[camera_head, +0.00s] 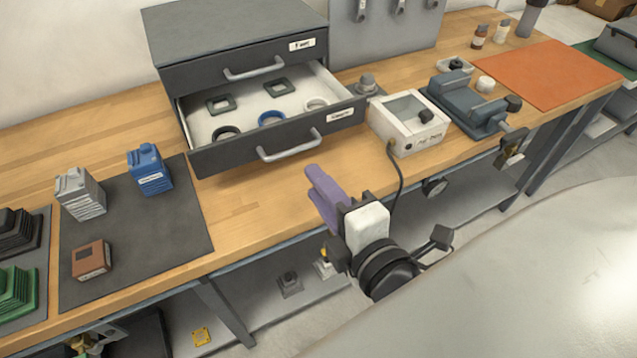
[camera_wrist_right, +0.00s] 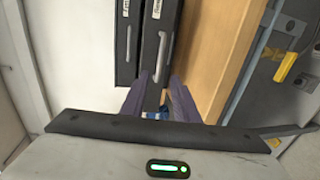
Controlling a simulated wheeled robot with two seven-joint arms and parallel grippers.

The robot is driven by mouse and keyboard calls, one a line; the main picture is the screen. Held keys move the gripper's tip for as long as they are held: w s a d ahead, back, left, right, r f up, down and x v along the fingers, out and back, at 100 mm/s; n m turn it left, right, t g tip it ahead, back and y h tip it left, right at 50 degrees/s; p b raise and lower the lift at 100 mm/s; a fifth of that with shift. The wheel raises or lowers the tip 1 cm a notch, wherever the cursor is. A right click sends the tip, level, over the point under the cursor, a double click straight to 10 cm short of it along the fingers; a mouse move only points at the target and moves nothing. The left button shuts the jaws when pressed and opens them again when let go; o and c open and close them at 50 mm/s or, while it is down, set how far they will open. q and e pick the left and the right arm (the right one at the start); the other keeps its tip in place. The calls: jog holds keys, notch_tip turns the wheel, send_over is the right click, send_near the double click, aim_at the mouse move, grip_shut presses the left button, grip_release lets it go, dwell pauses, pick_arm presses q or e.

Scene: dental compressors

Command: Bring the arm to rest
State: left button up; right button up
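My right gripper (camera_head: 318,180) has purple fingers and hangs in front of the bench's front edge, below and right of the open drawer's handle. It touches nothing that I can see. In the right wrist view its two fingers (camera_wrist_right: 160,88) stand apart. A small blue patch shows low between them; I cannot tell what it belongs to. My left gripper is not in view.
The open drawer (camera_head: 345,113) of the dark cabinet (camera_head: 225,40) juts over the wooden bench (camera_head: 250,205) and holds several rings and square frames. A white box (camera_head: 410,125) and a vise-like device (camera_head: 470,108) stand right. A blue block (camera_head: 149,170) sits on the dark mat (camera_head: 190,225).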

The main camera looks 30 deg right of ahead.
jog(key=shift+f, duration=0.1)
jog(key=s+d+f+m+g+y, duration=0.1)
jog(key=s+f+m+g, duration=0.55)
jog(key=f, duration=0.25)
jog(key=s+d+f+m+g, duration=0.1)
jog(key=s+f+m+g, duration=0.45)
jog(key=f+m, duration=0.25)
jog(key=w+a+f+t+y, duration=0.1)
jog(key=a+f+t, duration=0.1)
jog(key=f, duration=0.4)
jog(key=w+a+f+t+y, duration=0.1)
jog(key=w+a+f+t, duration=0.1)
jog(key=f, duration=0.5)
jog(key=shift+a+t+y, duration=0.4)
jog(key=shift+a+t, duration=0.1)
jog(key=shift+a, duration=0.1)
jog(key=shift+m, duration=0.25)
dwell(3.5)
